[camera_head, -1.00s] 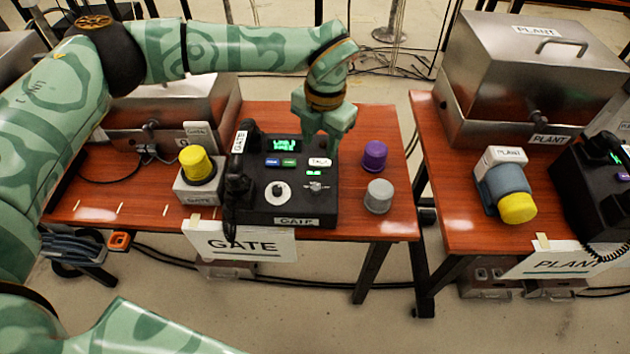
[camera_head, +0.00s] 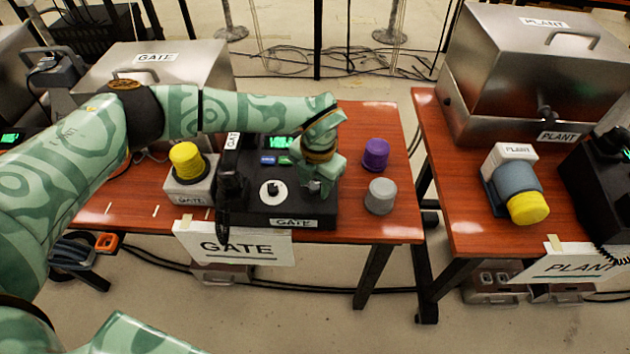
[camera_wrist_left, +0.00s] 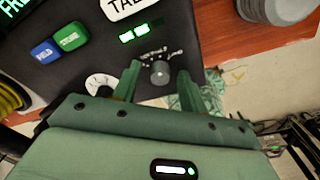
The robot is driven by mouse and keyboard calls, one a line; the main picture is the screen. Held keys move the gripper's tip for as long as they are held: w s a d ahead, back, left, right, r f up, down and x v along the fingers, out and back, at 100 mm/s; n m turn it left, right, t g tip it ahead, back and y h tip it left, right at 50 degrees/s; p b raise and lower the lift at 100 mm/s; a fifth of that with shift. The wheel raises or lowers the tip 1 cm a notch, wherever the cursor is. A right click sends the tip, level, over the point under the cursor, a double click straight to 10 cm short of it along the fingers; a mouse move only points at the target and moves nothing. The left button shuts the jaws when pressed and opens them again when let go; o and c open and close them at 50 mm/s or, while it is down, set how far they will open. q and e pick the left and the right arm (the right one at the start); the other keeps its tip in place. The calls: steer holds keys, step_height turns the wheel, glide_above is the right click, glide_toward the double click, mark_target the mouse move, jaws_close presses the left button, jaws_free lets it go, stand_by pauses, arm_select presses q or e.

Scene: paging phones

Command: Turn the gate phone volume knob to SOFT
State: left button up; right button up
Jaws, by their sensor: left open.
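The gate phone (camera_head: 262,212) is a black desk unit on the left red-brown table, with a lit green screen and a handset on its left side. In the left wrist view its small grey volume knob (camera_wrist_left: 160,72) stands between the two fingers of my left gripper (camera_wrist_left: 159,76), with visible space on both sides. The small print around the knob is too blurred to read fully. Two green bars (camera_wrist_left: 133,34) are lit above it. In the head view my left gripper (camera_head: 318,190) is over the phone's right front and hides the knob. The right gripper is not in view.
The phone's white dial (camera_head: 272,191) is left of the gripper. A purple knob (camera_head: 375,154) and a grey knob (camera_head: 380,196) stand right of the phone. A yellow-topped box (camera_head: 187,172) is at left. The plant phone (camera_head: 600,185) is on the other table.

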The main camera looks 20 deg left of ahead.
arm_select(q)
jaws_close()
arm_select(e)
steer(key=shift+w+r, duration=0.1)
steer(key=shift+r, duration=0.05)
arm_select(q)
steer(key=n+p, duration=0.3)
steer(key=shift+r, duration=0.25)
steer(key=n+h+p, duration=0.1)
steer(key=n+p, duration=0.2)
steer(key=shift+n, duration=0.3)
steer(key=shift+a+f+n+p, duration=0.1)
steer(key=shift+f+n+p, duration=0.1)
steer(key=shift+n+p, duration=0.4)
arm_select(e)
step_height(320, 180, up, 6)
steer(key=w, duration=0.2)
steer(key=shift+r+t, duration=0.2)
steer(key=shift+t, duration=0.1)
arm_select(q)
jaws_free()
